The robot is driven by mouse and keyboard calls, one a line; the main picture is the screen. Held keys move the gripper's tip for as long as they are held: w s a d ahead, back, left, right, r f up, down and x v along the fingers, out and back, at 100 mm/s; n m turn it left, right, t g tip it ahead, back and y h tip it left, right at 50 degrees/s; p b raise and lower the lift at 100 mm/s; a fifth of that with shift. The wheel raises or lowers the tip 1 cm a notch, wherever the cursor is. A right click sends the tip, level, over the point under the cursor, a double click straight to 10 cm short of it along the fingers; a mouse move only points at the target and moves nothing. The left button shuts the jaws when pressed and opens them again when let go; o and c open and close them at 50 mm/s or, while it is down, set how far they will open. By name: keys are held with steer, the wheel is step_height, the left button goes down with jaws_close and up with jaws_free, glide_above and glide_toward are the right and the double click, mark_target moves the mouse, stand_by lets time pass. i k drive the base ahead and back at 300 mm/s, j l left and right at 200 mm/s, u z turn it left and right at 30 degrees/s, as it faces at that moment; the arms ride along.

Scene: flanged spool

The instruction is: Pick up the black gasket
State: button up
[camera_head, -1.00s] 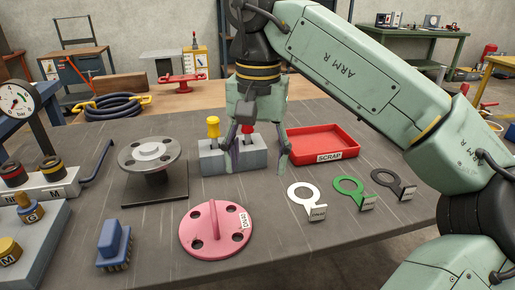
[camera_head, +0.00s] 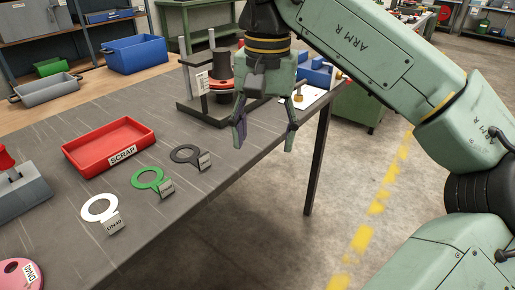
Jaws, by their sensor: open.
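The black gasket (camera_head: 184,153) is a flat dark ring with a tab and a small tag, lying on the grey table. It is at the right end of a row with a green gasket (camera_head: 147,179) and a white gasket (camera_head: 99,208). My gripper (camera_head: 265,136) hangs open and empty, to the right of the black gasket in the picture and apart from it. Its fingers point down near the table's right edge.
A red scrap tray (camera_head: 91,158) lies behind the gaskets. A stand with a dark spool (camera_head: 218,80) is at the table's far end. A pink flange (camera_head: 14,274) shows at lower left. Open floor lies right of the table edge.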

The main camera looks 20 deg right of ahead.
mark_target(204, 161)
steer(key=z, duration=0.1)
steer(key=i+l+u, duration=0.2)
steer(key=l+u, duration=0.15)
steer(key=i+l+u, duration=0.15)
steer(key=l+u, duration=0.25)
steer(key=i+l+u, duration=0.1)
steer(key=l+u, duration=0.25)
